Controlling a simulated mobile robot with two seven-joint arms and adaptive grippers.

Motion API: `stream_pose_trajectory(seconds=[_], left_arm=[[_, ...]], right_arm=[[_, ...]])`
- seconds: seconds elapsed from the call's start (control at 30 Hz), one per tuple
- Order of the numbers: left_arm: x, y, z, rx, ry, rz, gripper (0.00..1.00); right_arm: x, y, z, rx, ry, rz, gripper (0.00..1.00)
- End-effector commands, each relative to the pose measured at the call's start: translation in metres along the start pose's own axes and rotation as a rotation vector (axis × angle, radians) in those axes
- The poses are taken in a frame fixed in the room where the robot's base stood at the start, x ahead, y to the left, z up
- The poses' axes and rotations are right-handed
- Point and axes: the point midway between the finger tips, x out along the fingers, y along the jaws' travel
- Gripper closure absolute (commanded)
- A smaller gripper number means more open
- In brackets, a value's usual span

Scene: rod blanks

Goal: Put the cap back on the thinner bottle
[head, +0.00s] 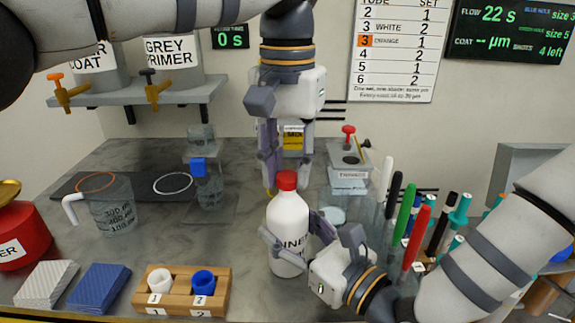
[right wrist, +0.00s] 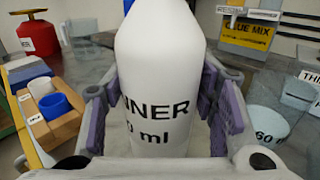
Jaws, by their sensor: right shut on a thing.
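The thinner bottle (head: 287,225) is white with black lettering and stands upright at the middle of the table. A red cap (head: 287,181) sits at the top of its neck in the head view; I cannot tell how tightly it is seated. My right gripper (head: 290,238) is shut on the bottle's body, with a finger on each side. The right wrist view shows the bottle (right wrist: 160,70) between the finger pads, its cap out of frame. My left gripper (head: 287,184) points down at cap height, its fingers apart; the cap shows between the fingertips, with no clear contact.
A wooden block (head: 180,306) with a white and a blue cup stands front left. A clear jug (head: 110,212) is at the left. Several pens and markers (head: 417,237) stand at the right, close to my right arm. A shallow clear cup (right wrist: 262,124) is beside the bottle.

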Motion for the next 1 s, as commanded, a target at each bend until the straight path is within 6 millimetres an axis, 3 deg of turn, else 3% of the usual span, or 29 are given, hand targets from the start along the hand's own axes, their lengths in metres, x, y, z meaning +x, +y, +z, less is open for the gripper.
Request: stream_pose_trajectory(seconds=[0.1,0.27,0.5,0.67,0.7,0.77,1.0], left_arm=[[0.0000,-0.0001,0.0000,0.000,0.000,-0.001,1.00],[-0.0002,-0.0003,-0.0001,0.012,0.000,-0.002,1.00],[-0.0002,-0.0011,-0.0002,0.432,0.000,-0.003,1.00],[0.0001,-0.0011,-0.0003,0.435,0.000,-0.002,1.00],[0.0001,-0.0011,-0.0003,0.434,0.000,-0.002,0.66],[0.0001,-0.0010,-0.0003,0.434,0.000,-0.001,0.53],[0.0001,-0.0005,-0.0002,0.433,0.000,-0.001,0.52]], right_arm=[[-0.0001,0.0000,-0.0003,0.001,0.001,0.000,1.00],[-0.0001,0.0000,-0.0003,0.001,0.001,0.000,1.00],[-0.0001,-0.0001,-0.0003,0.001,0.000,0.000,1.00],[-0.0001,-0.0001,-0.0003,0.001,0.000,0.000,1.00],[-0.0001,-0.0001,-0.0003,0.001,0.000,0.000,1.00],[-0.0002,-0.0001,-0.0003,0.001,0.000,0.000,1.00],[-0.0001,-0.0001,-0.0003,0.000,0.001,0.000,1.00]])
